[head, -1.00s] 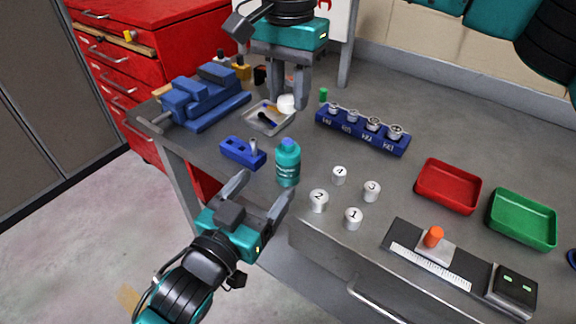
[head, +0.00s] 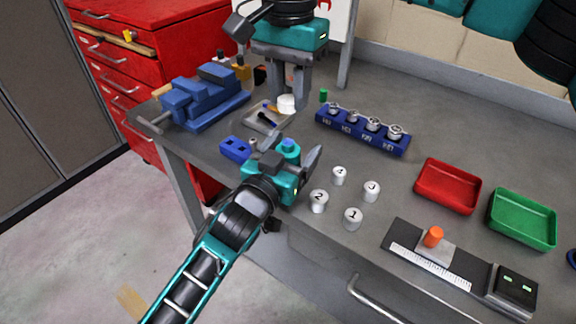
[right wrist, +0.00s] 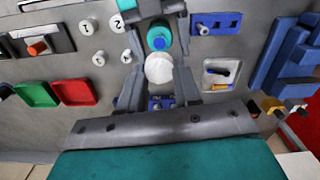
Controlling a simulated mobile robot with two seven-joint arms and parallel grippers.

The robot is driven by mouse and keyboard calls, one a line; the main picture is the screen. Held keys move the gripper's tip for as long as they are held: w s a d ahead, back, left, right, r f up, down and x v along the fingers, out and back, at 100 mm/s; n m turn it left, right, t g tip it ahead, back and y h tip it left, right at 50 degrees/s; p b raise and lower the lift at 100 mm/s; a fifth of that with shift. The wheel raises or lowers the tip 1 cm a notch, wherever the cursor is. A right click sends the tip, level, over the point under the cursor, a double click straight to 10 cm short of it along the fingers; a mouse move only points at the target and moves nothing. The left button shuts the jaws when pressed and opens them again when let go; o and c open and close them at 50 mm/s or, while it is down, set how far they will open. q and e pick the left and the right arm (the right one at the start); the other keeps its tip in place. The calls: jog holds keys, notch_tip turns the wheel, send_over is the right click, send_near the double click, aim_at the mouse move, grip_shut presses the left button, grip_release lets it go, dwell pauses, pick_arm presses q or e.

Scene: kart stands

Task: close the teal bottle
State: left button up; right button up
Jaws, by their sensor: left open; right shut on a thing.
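The teal bottle (head: 289,146) stands upright near the bench's front edge, mostly hidden in the head view by my left gripper; its round blue top shows. It also shows from above in the right wrist view (right wrist: 159,36). My left gripper (head: 291,152) is open with its fingers on either side of the bottle; I cannot tell whether they touch it. My right gripper (head: 286,100) points down behind the bottle, shut on a round white cap (right wrist: 159,68). The cap is held apart from the bottle and also shows in the head view (head: 286,104).
White numbered cylinders (head: 340,175) stand right of the bottle, close to my left gripper. A blue block (head: 235,149) lies to its left, and a small tray (head: 250,125) and blue vise (head: 203,97) lie beyond. A blue socket rack (head: 362,136) stands behind. Red (head: 447,205) and green (head: 522,238) trays are right.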

pick_arm(q)
jog(key=shift+c, duration=0.2)
grip_shut()
pick_arm(e)
send_over(289, 141)
jog(key=shift+f, duration=2.5)
jog(key=shift+f, duration=0.9)
jog(key=shift+f, duration=0.55)
